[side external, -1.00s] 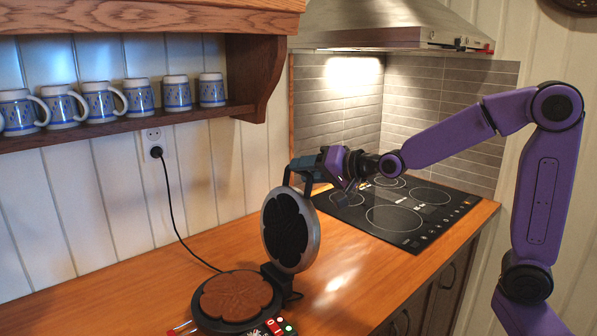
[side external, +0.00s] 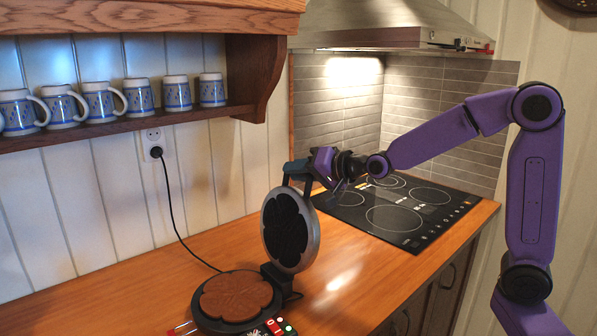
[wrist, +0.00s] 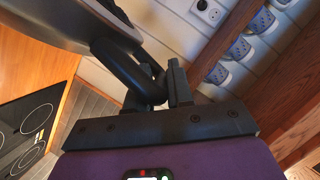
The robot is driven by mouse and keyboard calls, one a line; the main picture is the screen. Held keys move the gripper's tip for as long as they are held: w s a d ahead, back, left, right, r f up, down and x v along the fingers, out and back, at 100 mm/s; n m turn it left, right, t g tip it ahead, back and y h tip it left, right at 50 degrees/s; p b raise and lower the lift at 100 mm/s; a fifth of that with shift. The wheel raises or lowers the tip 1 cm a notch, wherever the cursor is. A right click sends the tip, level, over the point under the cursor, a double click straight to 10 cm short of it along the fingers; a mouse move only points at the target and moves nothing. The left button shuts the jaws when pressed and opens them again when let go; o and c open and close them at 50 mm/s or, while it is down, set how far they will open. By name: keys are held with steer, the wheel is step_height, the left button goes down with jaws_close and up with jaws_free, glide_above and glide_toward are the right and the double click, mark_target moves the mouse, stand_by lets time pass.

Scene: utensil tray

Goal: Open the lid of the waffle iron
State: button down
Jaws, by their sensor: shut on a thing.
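The waffle iron stands on the wooden counter with its round lid (side external: 290,230) raised, about upright, showing its dark patterned inner plate. Its base (side external: 235,302) holds a brown waffle (side external: 237,296). My gripper (side external: 292,172) is at the top of the lid, shut on the lid's dark handle (side external: 287,181). In the wrist view, the fingers (wrist: 163,88) are closed about the dark handle (wrist: 128,72), with the lid's edge (wrist: 62,22) at the upper left. The grip's exact contact is partly hidden.
A black cooktop (side external: 400,211) lies right of the iron, below my arm. A shelf (side external: 130,120) with several mugs (side external: 103,101) hangs on the left wall. A cord (side external: 177,215) runs from the iron to an outlet (side external: 153,143). The counter (side external: 120,285) left of the iron is clear.

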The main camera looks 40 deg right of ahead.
steer(key=shift+w+a+r, duration=0.1)
steer(key=shift+a+r, duration=0.1)
steer(key=shift+a, duration=1.1)
steer(key=shift+w+a+r, duration=0.1)
steer(key=shift+a+r, duration=0.1)
steer(key=shift+a, duration=1.05)
steer(key=c, duration=1.1)
jaws_free()
steer(key=shift+s, duration=0.1)
steer(key=v, duration=1.7)
steer(key=shift+s+d+r, duration=0.1)
steer(key=shift+d+r, duration=0.05)
